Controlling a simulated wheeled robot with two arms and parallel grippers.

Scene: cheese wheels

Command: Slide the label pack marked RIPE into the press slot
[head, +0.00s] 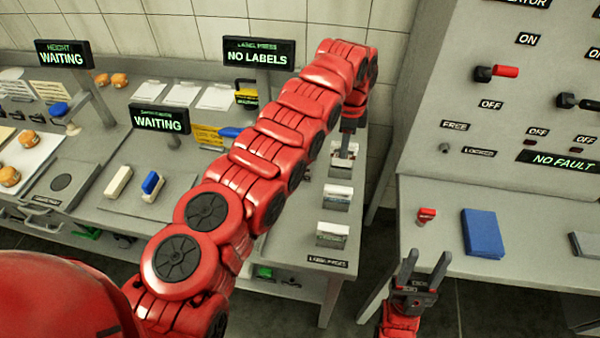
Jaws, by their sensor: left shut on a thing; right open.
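My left arm reaches across the bench, and its gripper (345,148) points down, shut on the farthest label pack (341,169). Two more label packs stand in line nearer to me, a middle one (336,198) and a near one (332,236), behind a dark name plate (327,262). The print on the packs is too small to read, so I cannot tell which is RIPE. The label press sign (258,52) reads NO LABELS. The press slot is not visible; my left arm covers part of that area. My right gripper (424,264) is open and empty before the right-hand table.
A control panel (520,90) with levers, reading NO FAULT, rises at the right. A blue folded item (483,233) and a small red object (426,215) lie on the table before it. Two signs reading WAITING (160,118) (64,54) stand over the left bench.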

